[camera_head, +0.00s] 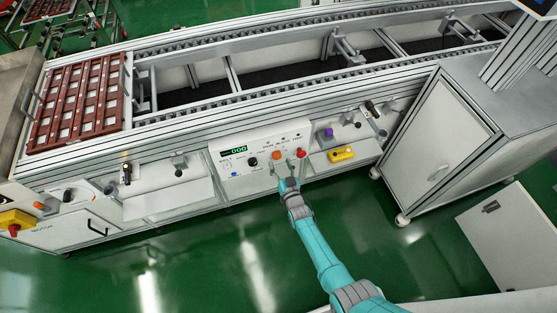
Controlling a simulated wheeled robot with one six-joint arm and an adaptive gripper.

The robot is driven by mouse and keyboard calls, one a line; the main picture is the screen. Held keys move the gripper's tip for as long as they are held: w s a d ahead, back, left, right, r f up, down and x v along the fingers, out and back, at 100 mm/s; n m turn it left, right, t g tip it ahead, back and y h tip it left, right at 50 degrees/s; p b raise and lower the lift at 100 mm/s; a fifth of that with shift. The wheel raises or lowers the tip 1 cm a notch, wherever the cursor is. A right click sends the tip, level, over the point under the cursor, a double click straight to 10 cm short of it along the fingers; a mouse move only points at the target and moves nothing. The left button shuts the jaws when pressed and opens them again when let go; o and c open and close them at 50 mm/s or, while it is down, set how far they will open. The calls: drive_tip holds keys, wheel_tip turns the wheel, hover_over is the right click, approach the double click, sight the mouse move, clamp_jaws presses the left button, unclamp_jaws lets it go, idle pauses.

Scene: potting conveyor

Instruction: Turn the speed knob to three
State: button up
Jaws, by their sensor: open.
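A white control panel (232,184) is set in the front of the conveyor. It carries a green digital display (235,151) that seems to read zeros. A black knob (253,162) sits below and right of the display; its pointer and scale are too small to read. An orange button (277,155) and a red button (301,153) are to its right. My gripper (285,176) is in front of the panel, below the orange button and to the right of the black knob. It is open and seems empty; whether it touches the panel I cannot tell.
A brown tray (127,95) lies on the conveyor's left end. A yellow box (341,154) sits on a shelf right of the panel. A white cabinet (436,145) stands farther right. A yellow box with a red button (15,222) is far left.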

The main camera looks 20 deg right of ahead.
drive_tip(key=shift+w, duration=1.2)
drive_tip(key=c, duration=1.1)
